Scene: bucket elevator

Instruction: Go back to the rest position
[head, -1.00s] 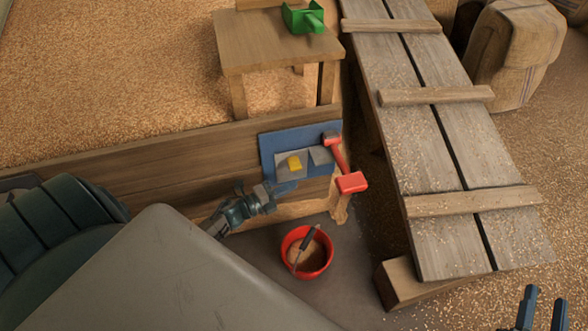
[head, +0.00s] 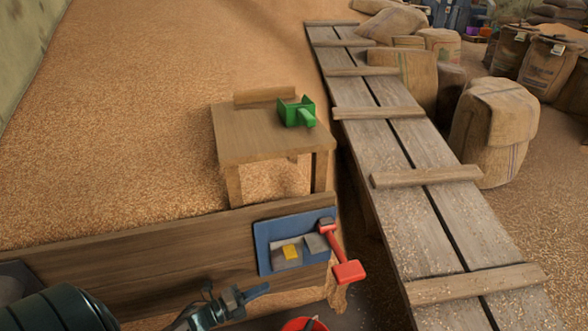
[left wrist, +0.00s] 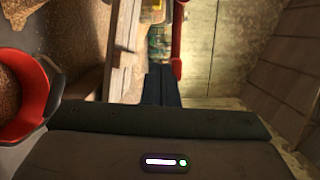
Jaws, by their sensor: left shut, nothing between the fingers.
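My left gripper (head: 260,291) comes in at the bottom of the head view, just below and left of a blue panel (head: 265,247) on the wooden wall. Its dark blue fingers are together and hold nothing; they also show closed in the left wrist view (left wrist: 161,85). A red lever (head: 337,251) hangs at the panel's right edge, apart from the gripper. In the left wrist view a red bar (left wrist: 178,45) stands just beyond the fingertips. My right gripper is out of view.
A red bucket (head: 300,325) is cut off by the bottom edge; it shows at left in the left wrist view (left wrist: 45,95). A wooden stand (head: 245,145) bears a green scoop (head: 297,112). A plank ramp (head: 400,160) runs along the right, with sacks (head: 494,128) beyond.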

